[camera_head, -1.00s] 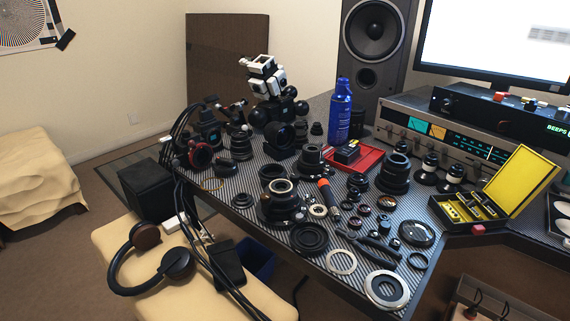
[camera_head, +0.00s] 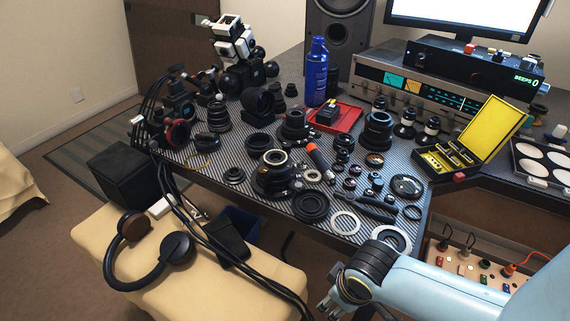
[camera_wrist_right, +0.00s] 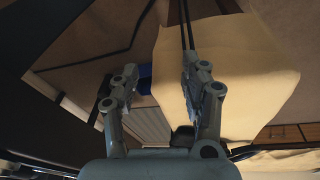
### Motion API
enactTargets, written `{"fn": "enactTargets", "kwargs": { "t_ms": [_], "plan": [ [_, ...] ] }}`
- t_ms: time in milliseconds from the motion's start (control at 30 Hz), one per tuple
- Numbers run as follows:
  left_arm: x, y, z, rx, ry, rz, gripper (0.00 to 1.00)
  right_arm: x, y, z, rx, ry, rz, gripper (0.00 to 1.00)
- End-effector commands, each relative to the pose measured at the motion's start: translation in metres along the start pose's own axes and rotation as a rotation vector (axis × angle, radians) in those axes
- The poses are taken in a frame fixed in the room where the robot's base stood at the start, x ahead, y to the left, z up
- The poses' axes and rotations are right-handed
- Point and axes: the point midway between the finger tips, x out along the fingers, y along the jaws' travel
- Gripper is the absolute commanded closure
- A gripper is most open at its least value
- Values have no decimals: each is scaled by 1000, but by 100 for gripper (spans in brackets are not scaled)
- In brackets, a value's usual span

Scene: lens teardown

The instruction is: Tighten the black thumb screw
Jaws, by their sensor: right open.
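I cannot make out a black thumb screw for certain in either view. The dark table (camera_head: 215,170) holds many small black parts, among them a dismantled lens body (camera_head: 272,178) with a pale ring on top and a screwdriver with an orange-red handle (camera_head: 318,158). My right gripper (camera_head: 338,303) is low at the bottom of the head view, in front of the table's near edge and apart from the parts. In the right wrist view its two fingers (camera_wrist_right: 160,85) stand apart with nothing between them. My left gripper is not in view.
A cream padded bench (camera_head: 90,240) with headphones (camera_head: 150,262) and black cables is left of my right gripper; it also shows in the wrist view (camera_wrist_right: 245,80). A blue bottle (camera_head: 317,75), a red tray (camera_head: 350,117) and an open yellow case (camera_head: 490,130) stand farther back.

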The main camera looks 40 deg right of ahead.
Motion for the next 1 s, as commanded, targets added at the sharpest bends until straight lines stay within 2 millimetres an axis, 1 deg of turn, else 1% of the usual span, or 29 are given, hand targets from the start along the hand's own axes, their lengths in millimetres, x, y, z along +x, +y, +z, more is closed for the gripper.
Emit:
{"fn": "enactTargets", "kwargs": {
  "t_ms": [33,167,200,267,367,400,467,500,600,767,867,967,1000],
  "plan": [
    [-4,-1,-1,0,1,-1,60,-20,1,-12,2,12,0,54],
    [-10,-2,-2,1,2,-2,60,-64,3,-39,14,29,1,54],
    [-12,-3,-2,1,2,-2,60,-78,4,-47,21,34,0,54],
    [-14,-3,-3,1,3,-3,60,-98,5,-58,35,39,0,54],
    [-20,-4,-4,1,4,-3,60,-134,9,-79,75,47,-2,54],
    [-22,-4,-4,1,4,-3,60,-148,11,-89,102,48,-3,54],
    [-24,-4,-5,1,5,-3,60,-164,16,-104,156,42,-5,54],
    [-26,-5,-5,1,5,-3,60,-172,19,-116,201,36,-5,54],
    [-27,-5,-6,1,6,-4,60,-178,28,-137,310,11,-3,54],
    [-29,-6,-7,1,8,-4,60,-179,48,-175,500,-29,6,54],
    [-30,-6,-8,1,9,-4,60,-178,65,-204,647,-59,20,54],
    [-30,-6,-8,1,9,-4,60,-178,90,-240,839,-95,38,54],
    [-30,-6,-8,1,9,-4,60,-180,102,-255,928,-112,46,54]
  ]
}}
